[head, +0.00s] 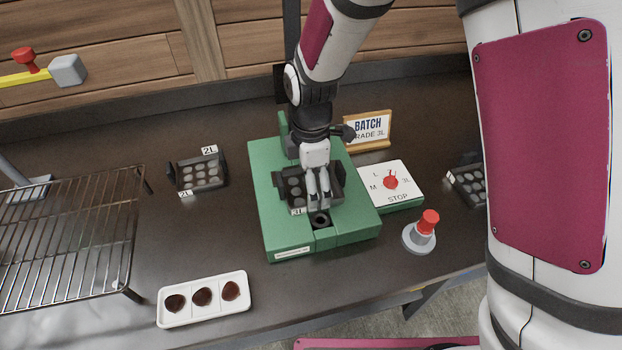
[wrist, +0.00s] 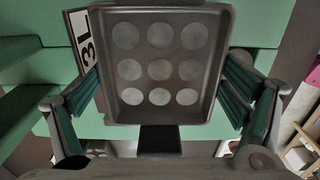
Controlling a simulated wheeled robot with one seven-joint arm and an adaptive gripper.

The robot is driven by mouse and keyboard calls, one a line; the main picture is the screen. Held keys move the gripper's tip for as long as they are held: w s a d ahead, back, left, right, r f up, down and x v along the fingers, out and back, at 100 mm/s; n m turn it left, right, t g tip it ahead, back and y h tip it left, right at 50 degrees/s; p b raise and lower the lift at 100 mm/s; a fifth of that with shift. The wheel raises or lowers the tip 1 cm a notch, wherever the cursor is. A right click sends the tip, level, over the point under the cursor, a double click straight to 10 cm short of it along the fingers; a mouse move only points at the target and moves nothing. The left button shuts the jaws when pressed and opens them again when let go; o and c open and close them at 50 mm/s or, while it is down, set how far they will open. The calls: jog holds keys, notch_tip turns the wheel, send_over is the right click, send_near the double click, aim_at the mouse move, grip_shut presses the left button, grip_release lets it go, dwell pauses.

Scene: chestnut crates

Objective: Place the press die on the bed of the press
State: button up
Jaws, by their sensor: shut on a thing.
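The green press (head: 268,222) stands in the middle of the bench. A dark press die (head: 293,188) with round pale spots and a 3L tag is over its bed. My gripper (head: 318,204) is above the press, pointing down, with its fingers on the die. In the wrist view the die (wrist: 160,72) sits between the two finger pads, which press on its left and right sides. It looks roughly level. I cannot tell whether its underside touches the bed, and the arm hides part of the press's back.
A 2L die (head: 200,176) lies left of the press; another die (head: 467,184) is partly hidden at right. A dial box (head: 402,172), a batch sign reading 3L (head: 368,129) and a red-knobbed stand (head: 420,238) are right. A wire rack (head: 70,235) and white tray (head: 190,318) are left.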

jog(key=o, duration=1.2)
notch_tip(320, 180, up, 12)
jog(key=shift+r+p, duration=0.15)
jog(key=shift+p, duration=0.15)
jog(key=s+d+r+m+t, duration=0.2)
jog(key=s+d+r+m, duration=0.65)
jog(key=d, duration=0.35)
jog(key=s+d+m, duration=0.4)
jog(key=s+m, duration=0.2)
jog(key=s, duration=0.1)
jog(key=s+d+r+m+t, duration=0.1)
jog(key=s+d+m, duration=0.3)
jog(key=s+m, duration=0.2)
jog(key=shift+s+d+r+m, duration=0.15)
jog(key=shift+s+r+m, duration=0.2)
jog(key=shift+s, duration=0.1)
